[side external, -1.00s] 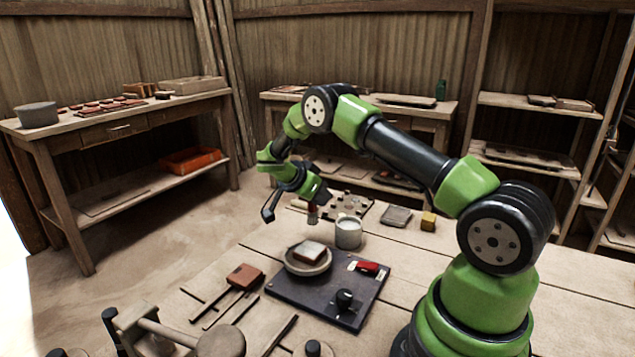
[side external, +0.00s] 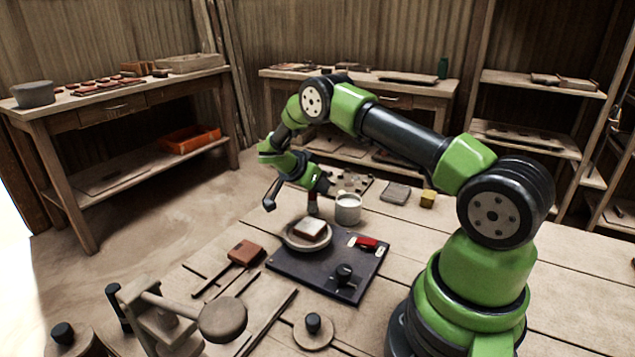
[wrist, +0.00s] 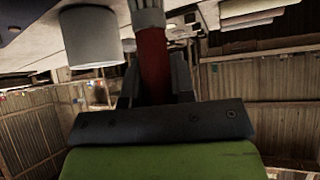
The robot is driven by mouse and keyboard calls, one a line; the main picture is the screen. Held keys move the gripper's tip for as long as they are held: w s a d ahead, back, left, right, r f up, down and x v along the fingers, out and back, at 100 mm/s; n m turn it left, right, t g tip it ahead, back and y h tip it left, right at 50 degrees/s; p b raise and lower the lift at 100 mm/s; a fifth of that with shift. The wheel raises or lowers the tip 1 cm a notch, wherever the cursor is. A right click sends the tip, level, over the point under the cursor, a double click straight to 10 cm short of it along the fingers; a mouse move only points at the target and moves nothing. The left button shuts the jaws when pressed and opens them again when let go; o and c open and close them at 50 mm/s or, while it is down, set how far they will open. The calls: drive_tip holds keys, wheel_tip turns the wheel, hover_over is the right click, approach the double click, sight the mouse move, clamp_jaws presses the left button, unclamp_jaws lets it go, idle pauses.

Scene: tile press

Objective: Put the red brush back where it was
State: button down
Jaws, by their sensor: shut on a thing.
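My gripper (side external: 316,190) is shut on the red brush (side external: 313,199), which hangs roughly upright, just left of the white-grey cup (side external: 348,209). In the wrist view, the red handle (wrist: 152,62) runs between the fingers (wrist: 154,90), with pale grey-green bristles at its far end. The cup also shows there (wrist: 91,38), beside the brush and apart from it. In the side view I cannot tell whether the bristles touch the table.
A dark board (side external: 305,273) in front carries a round dish (side external: 293,242) with a pale-topped tile, a red item (side external: 367,243) and a black knob (side external: 344,273). A grey pad (side external: 396,193) and a yellow block (side external: 428,198) lie right of the cup. A press with a round head stands front left.

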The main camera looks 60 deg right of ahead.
drive_tip(key=shift+f, duration=0.45)
drive_tip(key=c, duration=0.9)
unclamp_jaws()
drive_tip(key=s+a+r+n+t+y, duration=0.1)
drive_tip(key=a+r+n+t+y, duration=0.15)
drive_tip(key=a+r, duration=0.6)
drive_tip(key=s+a+r+n+t+y, duration=0.1)
drive_tip(key=s+a+r+n+y, duration=0.15)
drive_tip(key=a+r, duration=0.6)
drive_tip(key=s+a+r+n+t+y, duration=0.2)
drive_tip(key=s+a+r+n, duration=0.1)
drive_tip(key=s+n, duration=0.1)
drive_tip(key=s+a+r+n+t+y, duration=0.2)
drive_tip(key=s+a+r+n, duration=0.1)
drive_tip(key=s, duration=0.4)
drive_tip(key=s+a+r+n+t+y, duration=0.2)
drive_tip(key=s+a+r+n, duration=0.1)
drive_tip(key=s+n, duration=0.2)
drive_tip(key=shift+s+a+r+n+t, duration=0.3)
drive_tip(key=shift+s+a+t, duration=0.1)
drive_tip(key=shift+s, duration=0.2)
